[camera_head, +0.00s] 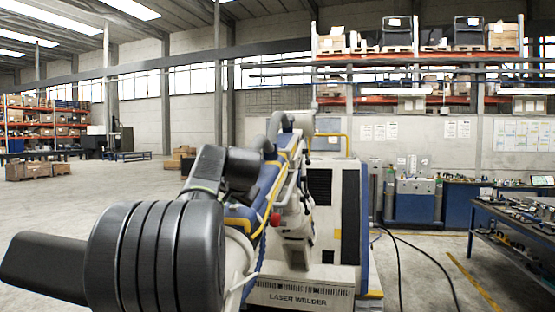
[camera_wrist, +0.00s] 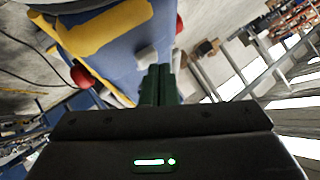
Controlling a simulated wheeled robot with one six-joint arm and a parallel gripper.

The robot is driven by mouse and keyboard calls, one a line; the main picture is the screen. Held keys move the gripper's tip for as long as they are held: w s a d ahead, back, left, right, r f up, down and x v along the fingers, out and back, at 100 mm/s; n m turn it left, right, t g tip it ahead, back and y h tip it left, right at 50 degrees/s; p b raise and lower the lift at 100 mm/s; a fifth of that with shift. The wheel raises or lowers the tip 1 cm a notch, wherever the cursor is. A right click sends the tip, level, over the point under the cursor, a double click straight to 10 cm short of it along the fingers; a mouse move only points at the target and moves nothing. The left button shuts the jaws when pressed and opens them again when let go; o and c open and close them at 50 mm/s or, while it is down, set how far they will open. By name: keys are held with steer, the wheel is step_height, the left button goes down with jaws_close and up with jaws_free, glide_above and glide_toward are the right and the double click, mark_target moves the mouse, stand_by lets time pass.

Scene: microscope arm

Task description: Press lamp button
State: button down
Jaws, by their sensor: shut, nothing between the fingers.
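My gripper (camera_wrist: 161,70) is shut and empty in the wrist view, its two dark green fingers side by side. Ahead of it is a blue panel (camera_wrist: 115,45) with a yellow stripe (camera_wrist: 110,27). A small pale grey block (camera_wrist: 147,56), which looks like the button, is on the panel just left of the fingertips. I cannot tell whether the fingers touch it. Red knobs stand at the panel's left side (camera_wrist: 82,76) and right side (camera_wrist: 179,24). In the head view, the blue and yellow arm (camera_head: 262,190) of the welder carries a red knob (camera_head: 275,219); dark arm parts hide some of it.
The white and blue laser welder (camera_head: 322,215) stands in the middle of the head view. Black cables (camera_head: 400,260) lie on the floor to its right. A workbench (camera_head: 515,225) with tools is at the far right. Open floor (camera_head: 100,200) lies to the left.

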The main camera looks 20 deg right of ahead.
mark_target(233, 220)
steer(key=shift+f, duration=0.35)
steer(key=shift+r+p, duration=0.4)
steer(key=shift+r, duration=0.05)
steer(key=shift+s+a+r+p, duration=0.15)
steer(key=shift+r+p, duration=0.1)
steer(key=shift+r, duration=0.5)
steer(key=shift+s+a+r+p, duration=0.15)
steer(key=shift+r+p, duration=0.1)
steer(key=shift+r, duration=0.45)
steer(key=shift+s+a+r, duration=0.1)
steer(key=shift+s+r, duration=0.1)
steer(key=shift+r, duration=0.55)
steer(key=shift+s+a+r, duration=0.1)
steer(key=shift+s+r, duration=0.05)
steer(key=shift+r, duration=0.55)
